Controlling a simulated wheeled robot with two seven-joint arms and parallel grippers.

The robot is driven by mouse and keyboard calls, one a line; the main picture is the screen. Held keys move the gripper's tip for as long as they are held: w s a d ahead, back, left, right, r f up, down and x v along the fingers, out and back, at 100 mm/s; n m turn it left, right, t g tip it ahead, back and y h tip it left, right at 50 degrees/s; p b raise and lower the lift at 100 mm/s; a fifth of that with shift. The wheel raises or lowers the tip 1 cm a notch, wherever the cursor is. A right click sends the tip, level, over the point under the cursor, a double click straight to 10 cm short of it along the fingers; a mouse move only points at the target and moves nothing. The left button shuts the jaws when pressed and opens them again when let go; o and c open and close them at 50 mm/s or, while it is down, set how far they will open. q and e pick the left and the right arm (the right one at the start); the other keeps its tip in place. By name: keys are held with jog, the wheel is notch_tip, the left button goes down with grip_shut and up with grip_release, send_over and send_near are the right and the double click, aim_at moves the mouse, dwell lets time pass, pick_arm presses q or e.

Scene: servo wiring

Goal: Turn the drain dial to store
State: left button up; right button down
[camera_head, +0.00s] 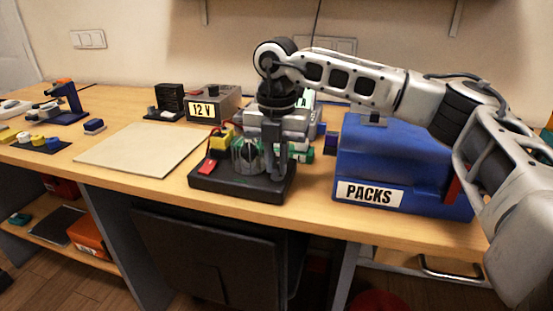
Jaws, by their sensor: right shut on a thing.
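My right gripper (262,160) comes down over a black base unit (240,182) at the middle of the table. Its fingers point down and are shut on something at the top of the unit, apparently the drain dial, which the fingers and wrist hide. The dial's pointer and any store mark cannot be made out. A clear, greenish part (245,155) shows beside the fingers. A small red part (207,165) and a yellow block (222,140) sit at the unit's left. My left gripper is not in view.
A blue PACKS box (400,170) stands right of the unit, under my right arm. A grey 12 V supply (213,102) and a dark holder (168,100) stand behind. A pale mat (140,149) lies empty at left, with small coloured blocks (38,141) beyond it.

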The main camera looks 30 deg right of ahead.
jog(key=n+p, duration=0.1)
jog(key=n, duration=0.5)
jog(key=n+p, duration=0.1)
jog(key=n, duration=0.2)
jog(key=shift+d, duration=0.1)
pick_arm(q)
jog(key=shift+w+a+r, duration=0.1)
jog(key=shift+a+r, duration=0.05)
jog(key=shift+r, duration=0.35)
pick_arm(e)
jog(key=shift+n, duration=1.3)
jog(key=c, duration=1.4)
grip_release()
jog(key=shift+c, duration=0.2)
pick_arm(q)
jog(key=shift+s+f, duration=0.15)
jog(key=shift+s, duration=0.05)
